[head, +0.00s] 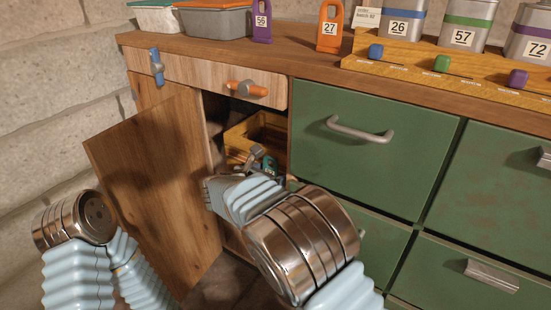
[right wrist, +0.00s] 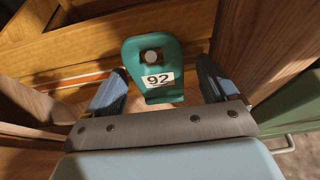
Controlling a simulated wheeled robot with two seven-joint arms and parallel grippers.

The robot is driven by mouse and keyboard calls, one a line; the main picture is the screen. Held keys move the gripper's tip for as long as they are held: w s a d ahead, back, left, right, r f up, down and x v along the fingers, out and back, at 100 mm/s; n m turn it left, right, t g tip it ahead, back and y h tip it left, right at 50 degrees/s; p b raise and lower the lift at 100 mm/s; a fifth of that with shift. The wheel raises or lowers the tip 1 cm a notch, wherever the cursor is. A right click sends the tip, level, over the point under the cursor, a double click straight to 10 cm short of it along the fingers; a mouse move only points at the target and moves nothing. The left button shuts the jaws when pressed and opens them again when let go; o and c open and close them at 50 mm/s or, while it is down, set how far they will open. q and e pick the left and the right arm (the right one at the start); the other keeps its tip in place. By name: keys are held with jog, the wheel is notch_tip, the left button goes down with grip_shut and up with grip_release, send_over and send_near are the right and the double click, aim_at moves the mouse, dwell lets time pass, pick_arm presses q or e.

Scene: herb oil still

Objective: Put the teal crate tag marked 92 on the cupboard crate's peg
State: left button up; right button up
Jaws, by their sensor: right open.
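The teal crate tag marked 92 (right wrist: 153,70) is upright against the front of the wooden crate (right wrist: 90,50) in the right wrist view. The round pale end of the peg (right wrist: 152,55) shows in the hole at the tag's top. My right gripper (right wrist: 163,90) is open, one finger on each side of the tag with gaps between. In the head view the right gripper (head: 262,160) reaches into the open cupboard, in front of the yellow crate (head: 240,134), and mostly hides the tag. My left gripper is out of view; only part of its arm shows.
The open cupboard door (head: 150,185) stands left of my right arm. Green drawers (head: 375,145) are close on the right. Purple tag 56 (head: 262,22), orange tag 27 (head: 329,28) and several canisters stand on the worktop above.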

jog(key=v, duration=1.4)
jog(key=shift+p, duration=0.45)
jog(key=shift+f, duration=0.15)
jog(key=shift+c, duration=0.5)
grip_shut()
notch_tip(320, 180, down, 5)
jog(key=b, duration=0.4)
jog(key=shift+b, duration=0.4)
